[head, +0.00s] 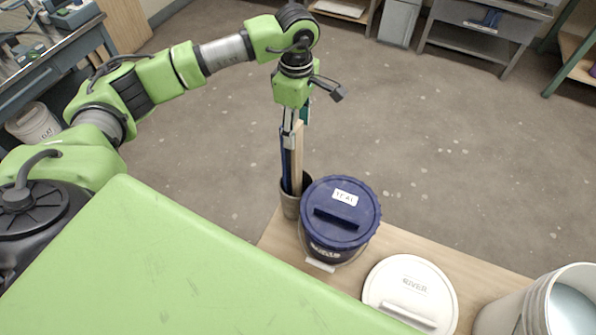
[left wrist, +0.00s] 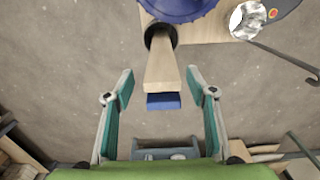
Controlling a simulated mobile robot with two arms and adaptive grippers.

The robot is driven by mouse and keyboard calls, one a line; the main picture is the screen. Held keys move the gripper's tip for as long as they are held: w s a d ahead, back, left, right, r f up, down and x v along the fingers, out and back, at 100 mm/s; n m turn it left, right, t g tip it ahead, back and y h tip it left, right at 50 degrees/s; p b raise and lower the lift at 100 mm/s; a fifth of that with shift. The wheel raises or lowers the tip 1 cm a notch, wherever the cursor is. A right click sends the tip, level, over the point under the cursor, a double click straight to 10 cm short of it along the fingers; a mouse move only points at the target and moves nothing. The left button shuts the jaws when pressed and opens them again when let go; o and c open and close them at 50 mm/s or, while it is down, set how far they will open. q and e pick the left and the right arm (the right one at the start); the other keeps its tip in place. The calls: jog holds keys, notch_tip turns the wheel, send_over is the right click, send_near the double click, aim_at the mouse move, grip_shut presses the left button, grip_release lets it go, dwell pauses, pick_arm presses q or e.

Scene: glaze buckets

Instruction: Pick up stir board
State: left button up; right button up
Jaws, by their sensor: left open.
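A pale wooden stir board (head: 297,160) stands upright in a dark grey cup (head: 290,206), with a blue board (head: 286,172) beside it. My left gripper (head: 292,128) hangs pointing down over the tops of the boards. In the left wrist view my left gripper (left wrist: 160,86) is open, with one finger on each side of the wooden board (left wrist: 163,66) and the blue end (left wrist: 163,101). Gaps show between the fingers and the boards in that view. How deep the fingers reach is unclear. My right gripper is not in view.
A navy lidded bucket (head: 338,243) labelled TEAL stands right beside the cup on a wooden surface (head: 408,245). A white lid (head: 412,290) lies further right, and an open white bucket (head: 520,310) stands at the right edge. Open floor lies behind.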

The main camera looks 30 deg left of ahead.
aim_at(297, 151)
pick_arm(q)
notch_tip(297, 151, down, 3)
jog(key=shift+f, duration=0.35)
jog(key=shift+f+p, duration=0.45)
jog(key=shift+f, duration=0.1)
jog(key=f, duration=0.1)
jog(key=f+p, duration=0.1)
jog(key=f, duration=0.1)
jog(key=shift+s+d+f, duration=0.1)
jog(key=shift+s+f, duration=0.1)
jog(key=shift+f, duration=0.45)
jog(key=c, duration=1.3)
jog(key=shift+w, duration=0.1)
jog(key=shift+c, duration=0.7)
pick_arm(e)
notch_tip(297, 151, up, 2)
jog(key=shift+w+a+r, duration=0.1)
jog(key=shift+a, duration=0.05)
pick_arm(q)
jog(key=shift+r, duration=0.1)
